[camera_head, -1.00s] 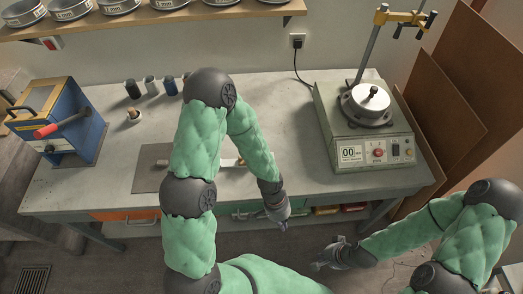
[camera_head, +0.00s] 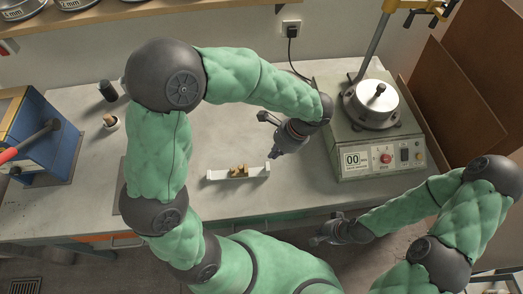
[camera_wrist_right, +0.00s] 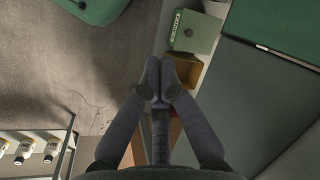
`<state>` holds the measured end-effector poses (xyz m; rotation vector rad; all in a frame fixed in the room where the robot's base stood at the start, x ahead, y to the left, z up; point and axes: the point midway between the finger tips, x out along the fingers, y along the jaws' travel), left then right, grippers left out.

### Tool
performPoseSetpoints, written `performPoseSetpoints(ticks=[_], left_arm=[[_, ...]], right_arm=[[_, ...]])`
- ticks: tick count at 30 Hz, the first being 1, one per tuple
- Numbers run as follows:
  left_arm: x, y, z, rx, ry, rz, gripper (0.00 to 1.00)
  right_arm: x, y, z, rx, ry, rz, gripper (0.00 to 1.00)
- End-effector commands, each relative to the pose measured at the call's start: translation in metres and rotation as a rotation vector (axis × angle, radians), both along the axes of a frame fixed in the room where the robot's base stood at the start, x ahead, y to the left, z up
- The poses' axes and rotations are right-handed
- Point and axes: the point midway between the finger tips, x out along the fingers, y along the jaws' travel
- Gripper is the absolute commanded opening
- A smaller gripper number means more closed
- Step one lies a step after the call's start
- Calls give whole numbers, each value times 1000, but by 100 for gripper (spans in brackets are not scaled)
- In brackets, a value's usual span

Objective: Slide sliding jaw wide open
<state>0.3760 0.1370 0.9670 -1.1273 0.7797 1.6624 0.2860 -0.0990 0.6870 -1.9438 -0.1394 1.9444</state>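A pale, narrow fixture (camera_head: 220,175) with raised ends lies on the bench. Brass-coloured jaw pieces (camera_head: 239,169) sit near its middle; they look close together, and any gap is too small to judge. My left gripper (camera_head: 266,137) hangs above and just right of the fixture, fingers spread, apart from it and empty. My right gripper (camera_head: 318,238) is low in front of the bench, far from the fixture. In the right wrist view its fingertips (camera_wrist_right: 159,80) meet with nothing visible between them.
A grey-green machine (camera_head: 340,135) with a round metal pot stands right of the fixture. A blue box (camera_head: 45,130) with a red-handled lever is at left. A dark bottle (camera_head: 107,91) and a small cup (camera_head: 111,123) stand at the back left. The bench between is clear.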

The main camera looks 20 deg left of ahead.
Motion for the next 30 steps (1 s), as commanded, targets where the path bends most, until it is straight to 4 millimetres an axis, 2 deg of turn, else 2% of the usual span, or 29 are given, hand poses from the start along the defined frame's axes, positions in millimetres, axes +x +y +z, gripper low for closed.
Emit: performPoseSetpoints(ticks=[17,24,30], left_arm=[[-14,35,-96,-2,5,4,0],[-24,63,-90,-2,1,4,0],[-27,70,-89,-2,2,3,0]], right_arm=[[0,0,-39,0,0,0,0],[0,0,-45,0,0,0,0],[0,0,-46,0,0,0,0]])
